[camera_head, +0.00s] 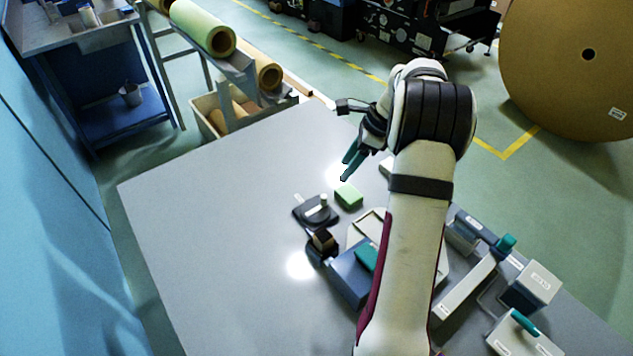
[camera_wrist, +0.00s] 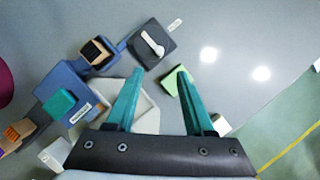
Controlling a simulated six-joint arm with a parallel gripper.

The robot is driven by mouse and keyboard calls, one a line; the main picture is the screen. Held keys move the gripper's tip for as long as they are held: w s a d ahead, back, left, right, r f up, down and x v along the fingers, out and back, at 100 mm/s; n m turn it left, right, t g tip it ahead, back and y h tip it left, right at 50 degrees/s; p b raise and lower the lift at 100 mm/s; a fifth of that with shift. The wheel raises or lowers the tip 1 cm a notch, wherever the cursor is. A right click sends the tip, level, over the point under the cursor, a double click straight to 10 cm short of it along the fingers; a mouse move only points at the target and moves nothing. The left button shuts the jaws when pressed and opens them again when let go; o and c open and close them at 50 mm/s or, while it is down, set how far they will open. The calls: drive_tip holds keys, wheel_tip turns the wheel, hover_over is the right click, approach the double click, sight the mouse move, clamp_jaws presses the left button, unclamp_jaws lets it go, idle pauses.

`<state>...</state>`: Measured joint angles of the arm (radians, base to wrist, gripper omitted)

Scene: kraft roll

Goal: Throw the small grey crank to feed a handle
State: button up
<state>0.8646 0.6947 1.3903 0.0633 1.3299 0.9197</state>
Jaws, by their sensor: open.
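The small grey crank (camera_head: 318,208) sits on a dark square base left of my arm; it is a light grey lever with a raised knob. In the wrist view the crank (camera_wrist: 152,43) lies at the top centre, beyond my fingertips. My gripper (camera_head: 347,170) is open and empty, above the table, up and to the right of the crank. A small pale tab (camera_wrist: 175,25) lies next to the base.
A green block (camera_head: 348,194) lies close to the crank. A dark unit with a tan top (camera_head: 323,241) and a blue box (camera_head: 350,277) with a teal part stand just below. Grey units with teal knobs (camera_head: 505,244) stand right of my arm. The table's left side (camera_head: 200,230) is clear.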

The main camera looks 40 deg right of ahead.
sight(324, 196)
drive_tip(key=x, duration=1.2)
drive_tip(key=shift+c, duration=0.3)
drive_tip(key=shift+r, duration=0.1)
clamp_jaws()
